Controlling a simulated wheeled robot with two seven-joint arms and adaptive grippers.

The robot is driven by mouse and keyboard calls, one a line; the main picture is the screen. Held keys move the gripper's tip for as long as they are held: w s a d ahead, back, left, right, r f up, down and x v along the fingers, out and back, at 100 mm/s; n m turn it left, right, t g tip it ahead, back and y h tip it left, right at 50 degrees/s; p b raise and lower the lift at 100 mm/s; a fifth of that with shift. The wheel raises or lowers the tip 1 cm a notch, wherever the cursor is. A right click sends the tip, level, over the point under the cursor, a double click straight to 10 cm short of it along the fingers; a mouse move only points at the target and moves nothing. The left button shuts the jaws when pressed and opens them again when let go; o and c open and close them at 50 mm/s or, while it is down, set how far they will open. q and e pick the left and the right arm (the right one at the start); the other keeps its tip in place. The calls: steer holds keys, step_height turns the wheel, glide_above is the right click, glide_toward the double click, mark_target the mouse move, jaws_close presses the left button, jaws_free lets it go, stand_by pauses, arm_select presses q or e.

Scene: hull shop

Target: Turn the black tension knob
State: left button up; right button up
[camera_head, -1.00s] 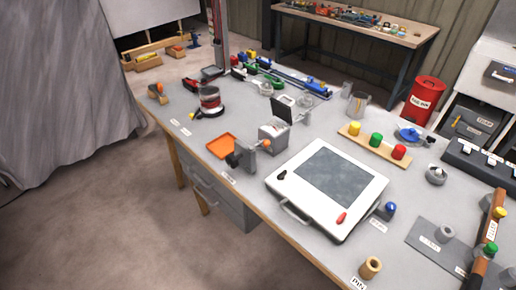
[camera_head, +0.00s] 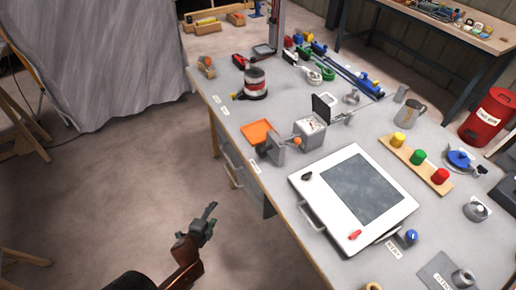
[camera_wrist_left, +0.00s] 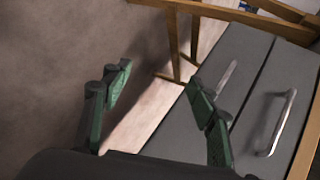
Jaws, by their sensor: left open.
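A small black knob (camera_head: 261,149) shows on the near side of a grey bracket (camera_head: 274,151) with an orange ball, near the bench's left edge. Another small black part (camera_head: 307,176) sits on the corner of a white panel (camera_head: 325,213). I cannot tell for sure which is the tension knob. My left gripper (camera_head: 210,210) is over the floor, left of and apart from the bench. In the left wrist view its green fingers (camera_wrist_left: 160,78) are spread and empty, with the bench drawers beyond. The right gripper is not in view.
The bench (camera_head: 232,122) also holds an orange tray (camera_head: 259,132), a red-and-white canister (camera_head: 255,82) and a board of coloured knobs (camera_head: 412,162). Drawer handles (camera_head: 231,173) stick out from the bench's front. The floor left of the bench is open.

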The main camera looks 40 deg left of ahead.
arm_select(q)
steer(key=w+r+m+t+p, duration=0.1)
steer(key=w+r+m+t, duration=0.35)
steer(key=r, duration=0.75)
steer(key=m+t+h+p, duration=0.3)
steer(key=m+h, duration=0.7)
steer(key=m, duration=1.1)
glide_toward(258, 153)
steer(key=p+x, duration=0.1)
steer(key=x, duration=0.3)
steer(key=shift+w+d+r+g, duration=0.1)
steer(key=shift+w+g, duration=0.25)
steer(key=shift+w, duration=0.05)
steer(key=x, duration=0.6)
steer(key=shift+w, duration=0.35)
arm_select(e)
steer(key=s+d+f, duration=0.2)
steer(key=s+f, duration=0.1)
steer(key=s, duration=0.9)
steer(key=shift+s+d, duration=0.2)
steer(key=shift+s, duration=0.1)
arm_select(q)
steer(key=shift+c, duration=0.3)
steer(key=c, duration=1.1)
